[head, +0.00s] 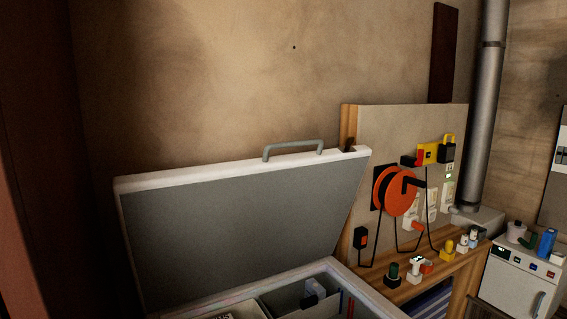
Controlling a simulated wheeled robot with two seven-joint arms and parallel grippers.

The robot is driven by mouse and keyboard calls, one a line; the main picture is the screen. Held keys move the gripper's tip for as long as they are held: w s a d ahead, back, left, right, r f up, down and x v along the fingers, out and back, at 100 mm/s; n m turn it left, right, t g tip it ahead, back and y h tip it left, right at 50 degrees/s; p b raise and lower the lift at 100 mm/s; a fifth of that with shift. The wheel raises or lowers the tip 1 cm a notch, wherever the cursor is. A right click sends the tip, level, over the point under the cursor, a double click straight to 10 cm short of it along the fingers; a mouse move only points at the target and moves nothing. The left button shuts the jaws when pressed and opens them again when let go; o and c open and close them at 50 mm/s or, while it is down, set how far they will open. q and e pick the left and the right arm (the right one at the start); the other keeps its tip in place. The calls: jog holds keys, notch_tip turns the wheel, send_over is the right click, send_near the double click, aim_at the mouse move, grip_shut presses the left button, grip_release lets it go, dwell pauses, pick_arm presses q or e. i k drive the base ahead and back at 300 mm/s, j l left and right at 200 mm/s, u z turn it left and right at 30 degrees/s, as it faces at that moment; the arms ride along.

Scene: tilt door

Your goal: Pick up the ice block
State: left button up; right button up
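A chest freezer (340,268) stands at the bottom of the head view. Its grey lid (235,225) is tilted up and open, with a grey handle (293,147) on its top edge. Inside the chest, a small pale bluish-grey block (316,288) shows in a grey compartment (285,298). I cannot tell whether this is the ice block. Most of the chest's inside lies below the picture's edge. Neither of my grippers is in view.
Right of the freezer, a wooden workbench (410,289) holds small tools. A panel with an orange reel (396,190) and cables rises behind it. A small white appliance (512,284) stands at the far right. The space above the freezer opening is clear.

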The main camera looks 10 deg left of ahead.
aim_at(548, 236)
jog(key=z, duration=1.25)
